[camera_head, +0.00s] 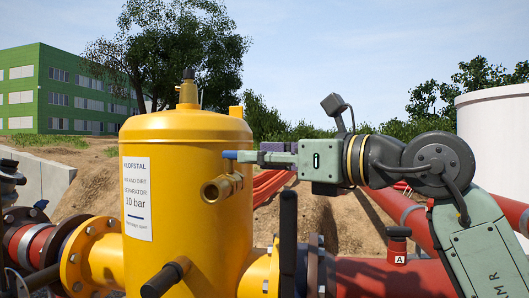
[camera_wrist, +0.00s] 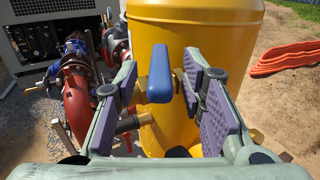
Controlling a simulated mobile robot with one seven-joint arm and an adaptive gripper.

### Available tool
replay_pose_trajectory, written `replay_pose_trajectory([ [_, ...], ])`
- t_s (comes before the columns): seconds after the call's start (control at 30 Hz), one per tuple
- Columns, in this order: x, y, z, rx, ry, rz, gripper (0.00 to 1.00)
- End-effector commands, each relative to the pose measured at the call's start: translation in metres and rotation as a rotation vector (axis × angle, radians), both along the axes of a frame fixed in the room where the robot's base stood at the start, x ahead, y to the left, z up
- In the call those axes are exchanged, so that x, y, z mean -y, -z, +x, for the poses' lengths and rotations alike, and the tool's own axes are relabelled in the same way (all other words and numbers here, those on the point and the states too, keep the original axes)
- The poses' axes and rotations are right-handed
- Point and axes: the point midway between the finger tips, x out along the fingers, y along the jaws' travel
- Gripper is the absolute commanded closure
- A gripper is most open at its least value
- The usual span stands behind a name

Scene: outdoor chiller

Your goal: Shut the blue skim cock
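The blue skim cock has a blue lever handle (camera_head: 229,154) above a brass valve body (camera_head: 221,188) on the right side of the yellow separator tank (camera_head: 185,150). In the wrist view the blue handle (camera_wrist: 159,75) stands between my two purple-padded fingers, with a gap on each side. My gripper (camera_head: 262,157) comes in from the right at handle height, and it also shows in the wrist view (camera_wrist: 160,84). It is open and holds nothing. The brass body is mostly hidden in the wrist view.
A black lever (camera_head: 288,240) stands upright below my gripper, and another black handle (camera_head: 165,278) sticks out at the tank's lower front. Red pipes (camera_head: 370,272) run at the lower right. In the wrist view, bare ground (camera_wrist: 285,110) lies right of the tank.

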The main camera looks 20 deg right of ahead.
Motion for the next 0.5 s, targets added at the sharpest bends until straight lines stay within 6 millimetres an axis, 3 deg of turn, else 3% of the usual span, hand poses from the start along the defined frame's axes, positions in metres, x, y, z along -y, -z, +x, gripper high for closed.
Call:
replay_pose_trajectory([
  [0.2, -0.0001, 0.0003, 0.0002, 0.0, 0.0, 0.0, 0.64],
  [0.5, 0.0, 0.0002, 0.0, 0.0, 0.0, 0.0, 0.84],
])
